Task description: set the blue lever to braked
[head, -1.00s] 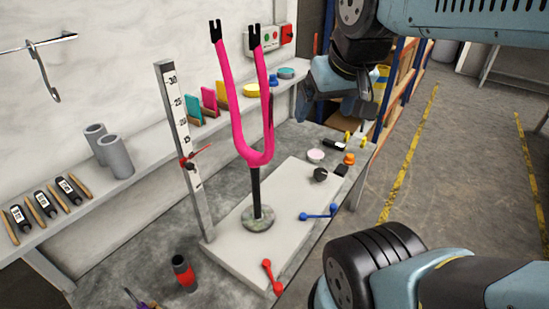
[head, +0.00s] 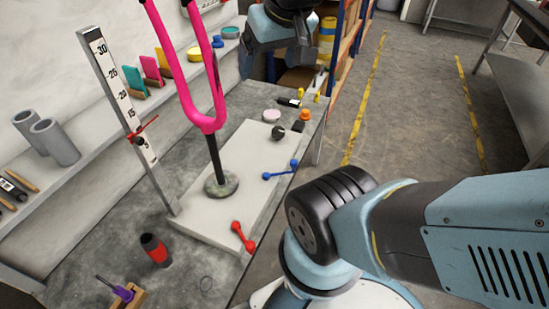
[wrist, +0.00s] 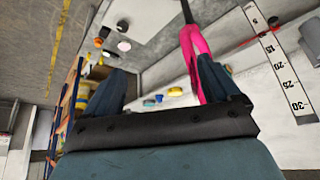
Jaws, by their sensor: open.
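The blue lever (head: 280,170) lies on the right part of the pale base plate (head: 205,218), a low bar with a ball at each end, slanting up to the right in the head view. I do not make it out in the wrist view. My gripper (head: 281,50) is above and beyond the lever, near the far end of the bench. In the wrist view my gripper (wrist: 165,90) has its two fingers wide apart with nothing between them. The lever is well apart from the fingers.
A tall pink fork (head: 207,118) stands on the plate, beside a height scale (head: 125,100). A red lever (head: 243,237), black knob (head: 278,133), pink disc (head: 271,115) and orange button (head: 305,116) are nearby. The floor (head: 420,110) at right is clear.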

